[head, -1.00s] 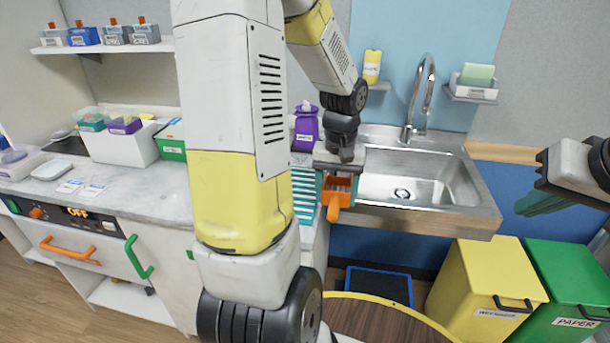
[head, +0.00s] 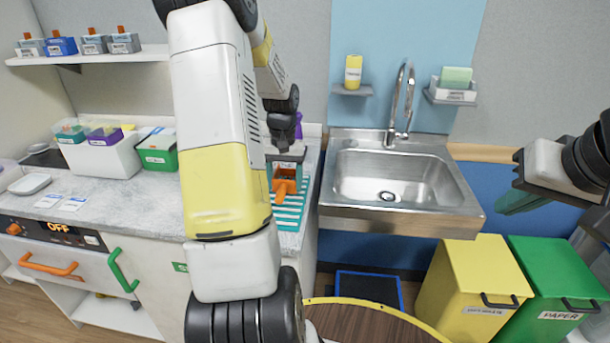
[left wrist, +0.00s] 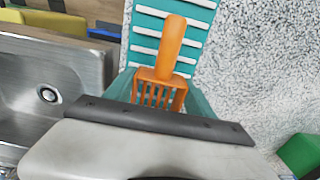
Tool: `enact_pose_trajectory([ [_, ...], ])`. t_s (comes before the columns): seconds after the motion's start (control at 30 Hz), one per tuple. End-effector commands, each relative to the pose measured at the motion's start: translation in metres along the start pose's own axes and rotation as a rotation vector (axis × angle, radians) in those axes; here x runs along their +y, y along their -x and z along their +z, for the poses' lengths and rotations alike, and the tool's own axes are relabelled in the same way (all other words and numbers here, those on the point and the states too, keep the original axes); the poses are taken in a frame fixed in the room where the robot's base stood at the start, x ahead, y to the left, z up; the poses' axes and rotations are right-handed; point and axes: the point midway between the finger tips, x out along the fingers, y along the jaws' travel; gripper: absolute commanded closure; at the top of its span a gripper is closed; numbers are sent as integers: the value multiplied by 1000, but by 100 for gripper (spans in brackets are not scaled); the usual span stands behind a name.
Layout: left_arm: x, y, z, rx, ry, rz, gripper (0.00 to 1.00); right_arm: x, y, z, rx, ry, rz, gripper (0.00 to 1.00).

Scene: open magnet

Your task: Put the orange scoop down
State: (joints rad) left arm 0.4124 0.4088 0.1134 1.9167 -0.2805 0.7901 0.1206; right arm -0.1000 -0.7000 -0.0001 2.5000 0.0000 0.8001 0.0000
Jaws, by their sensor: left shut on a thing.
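The orange scoop (head: 286,186) has a slotted head and a straight handle. My left gripper (head: 287,172) is shut on the scoop's head, with its teal fingers on either side. In the left wrist view, the scoop (left wrist: 170,50) has its handle pointing away from the gripper, over the teal-and-white striped mat (left wrist: 200,14). The mat (head: 291,211) lies on the counter left of the sink. Whether the scoop touches the mat, I cannot tell. My right gripper (head: 522,198) is at the right, away from the counter; its finger gap is unclear.
The metal sink (head: 390,178) is just right of the mat. A purple container (head: 298,127) stands behind my left gripper, partly hidden. A green box (head: 158,155) and white bin (head: 105,157) stand on the left counter. Yellow (head: 470,285) and green (head: 550,280) bins stand below right.

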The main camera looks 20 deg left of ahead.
Motion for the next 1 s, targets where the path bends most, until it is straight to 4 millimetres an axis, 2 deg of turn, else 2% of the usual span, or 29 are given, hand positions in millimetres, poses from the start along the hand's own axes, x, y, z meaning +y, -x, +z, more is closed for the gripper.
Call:
enact_pose_trajectory([
  [0.1,0,-13,0,-1,2,1,78,0,0,0,0,0,0,100],
  [0.43,0,-16,0,0,1,1,78,0,0,0,0,0,0,100],
  [0.47,0,-16,0,0,1,1,35,0,0,0,0,0,0,100],
  [0.57,0,-16,0,1,1,1,15,0,0,0,0,0,0,100],
  [0.87,0,-15,0,1,1,1,15,0,0,0,0,0,0,100],
  [1.0,0,-6,-1,3,1,0,15,0,0,0,0,0,0,100],
])
